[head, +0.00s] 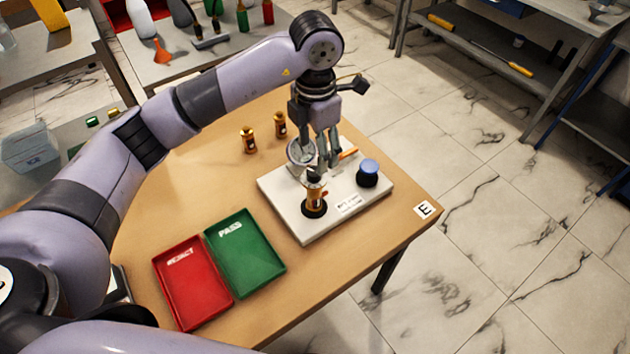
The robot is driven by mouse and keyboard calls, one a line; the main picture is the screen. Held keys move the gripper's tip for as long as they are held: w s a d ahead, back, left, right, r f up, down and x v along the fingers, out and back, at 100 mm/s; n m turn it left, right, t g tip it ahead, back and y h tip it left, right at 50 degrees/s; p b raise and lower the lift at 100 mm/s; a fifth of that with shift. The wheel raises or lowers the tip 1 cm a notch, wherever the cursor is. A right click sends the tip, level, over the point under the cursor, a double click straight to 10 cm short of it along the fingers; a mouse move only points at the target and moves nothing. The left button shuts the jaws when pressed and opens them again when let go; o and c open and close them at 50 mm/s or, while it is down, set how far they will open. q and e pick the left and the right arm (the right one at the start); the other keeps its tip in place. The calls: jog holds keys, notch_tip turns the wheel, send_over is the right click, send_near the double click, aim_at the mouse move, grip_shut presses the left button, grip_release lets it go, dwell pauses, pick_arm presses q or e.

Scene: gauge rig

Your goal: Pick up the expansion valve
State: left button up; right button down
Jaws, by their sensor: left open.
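A brass-coloured valve with a dark band (315,196) stands upright in a dark round socket on the white gauge rig (283,205). Two similar brass valves stand on the wooden table behind the rig, one at the left (249,141) and one nearer the rig (280,126). My left gripper (322,165) points down over the rig, open, with its fingers just above and behind the socketed valve. Whether a finger touches it I cannot tell. The fingers partly cover the rig's round gauge (299,153). My right gripper is out of view.
A blue-topped black knob (368,172) stands on the rig's right side. A red REJECT tray (190,284) and a green PASS tray (246,255) lie in front, left of the rig. A second table (188,66) with bottles and tools is behind.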

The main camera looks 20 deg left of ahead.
aim_at(315, 172)
pick_arm(q)
jog(key=shift+s+f, duration=0.25)
jog(key=shift+f, duration=0.75)
notch_tip(315, 172, down, 4)
jog(key=shift+w+a+r+p, duration=0.1)
jog(key=shift+w+p, duration=0.05)
jog(key=shift+p, duration=0.55)
jog(key=f, duration=0.3)
jog(key=shift+w+f+p, duration=0.2)
jog(key=shift+f+p, duration=0.05)
jog(key=shift+p, duration=0.1)
jog(key=shift+f+p, duration=0.3)
notch_tip(315, 172, down, 4)
jog(key=shift+w+a+r+p, duration=0.1)
jog(key=shift+a+r+p, duration=0.05)
jog(key=shift+p, duration=0.5)
jog(key=shift+f, duration=0.35)
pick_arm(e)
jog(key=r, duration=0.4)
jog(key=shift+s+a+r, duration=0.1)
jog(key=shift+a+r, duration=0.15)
pick_arm(q)
jog(key=shift+c, duration=0.3)
